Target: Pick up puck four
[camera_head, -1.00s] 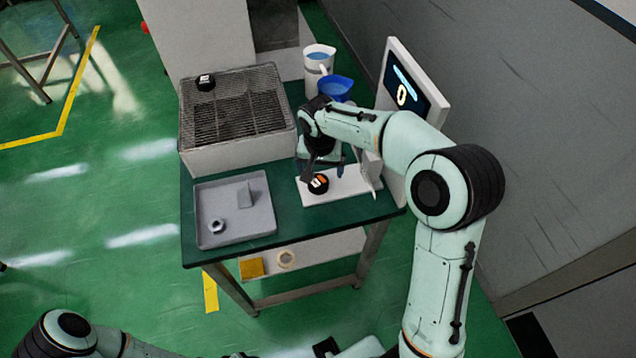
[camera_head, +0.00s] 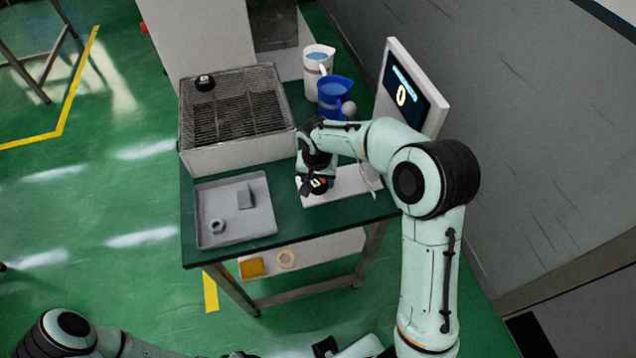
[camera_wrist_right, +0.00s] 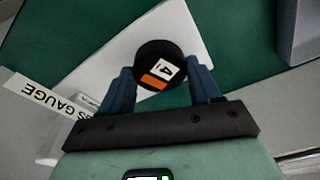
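Puck four is a black disc with an orange and white label marked 4. In the right wrist view puck four (camera_wrist_right: 160,64) lies over the white plate, between the ends of my right gripper's blue fingers. In the head view my right gripper (camera_head: 318,181) is down at the white plate and mostly covers the puck. The fingers stand on either side of the puck, apart; whether either one touches it is hard to tell.
The white plate (camera_head: 347,190) belongs to a stand with a display (camera_head: 408,90) reading 0. A wire-topped box (camera_head: 235,150) holds another black puck (camera_head: 204,82). A grey tray (camera_head: 225,234) lies at the front left. A blue jug (camera_head: 333,98) and white jug (camera_head: 317,68) stand behind.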

